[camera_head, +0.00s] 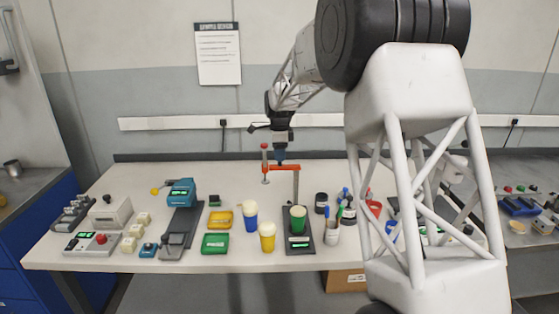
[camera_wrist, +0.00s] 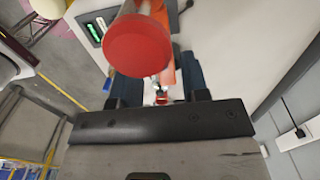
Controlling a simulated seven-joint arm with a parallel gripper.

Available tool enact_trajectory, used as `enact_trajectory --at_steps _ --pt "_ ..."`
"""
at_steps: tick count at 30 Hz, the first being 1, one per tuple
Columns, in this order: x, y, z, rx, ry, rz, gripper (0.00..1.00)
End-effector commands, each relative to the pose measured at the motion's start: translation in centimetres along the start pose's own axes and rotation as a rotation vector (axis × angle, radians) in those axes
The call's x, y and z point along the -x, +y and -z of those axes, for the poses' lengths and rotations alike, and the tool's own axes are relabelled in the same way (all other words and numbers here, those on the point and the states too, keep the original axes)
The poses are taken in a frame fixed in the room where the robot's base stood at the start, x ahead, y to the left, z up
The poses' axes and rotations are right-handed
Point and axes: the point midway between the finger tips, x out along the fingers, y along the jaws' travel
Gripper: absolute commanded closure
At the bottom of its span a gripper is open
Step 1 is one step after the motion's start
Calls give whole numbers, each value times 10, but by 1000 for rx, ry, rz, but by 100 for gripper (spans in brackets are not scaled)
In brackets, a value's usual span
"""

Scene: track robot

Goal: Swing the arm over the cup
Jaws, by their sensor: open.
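An orange swing arm (camera_head: 283,167) reaches left from a post behind a dark stand (camera_head: 300,244) with a lit green display. An upright handle with a red knob (camera_head: 264,146) stands at its left end. A green cup (camera_head: 298,220) with a pale top stands on the dark stand. In the wrist view the red knob (camera_wrist: 137,45) is large, and the orange arm (camera_wrist: 168,68) shows between my fingers (camera_wrist: 157,85). Whether they touch it I cannot tell.
A blue cup (camera_head: 250,217) and a yellow cup (camera_head: 267,237) stand left of the stand. Yellow (camera_head: 220,220) and green (camera_head: 215,243) trays lie further left. A white pen holder (camera_head: 332,230) and dark jars (camera_head: 321,202) stand close on the right.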

Motion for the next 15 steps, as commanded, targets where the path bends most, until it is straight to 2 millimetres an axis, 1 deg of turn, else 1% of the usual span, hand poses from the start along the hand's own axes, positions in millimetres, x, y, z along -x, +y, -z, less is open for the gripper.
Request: enact_trajectory --at_steps 1,6,10,15 --pt "-6 0 0 0 0 -2 58" --pt "-20 0 0 0 0 0 58" --pt "-26 0 0 0 0 0 58" --pt "-27 0 0 0 0 0 58"
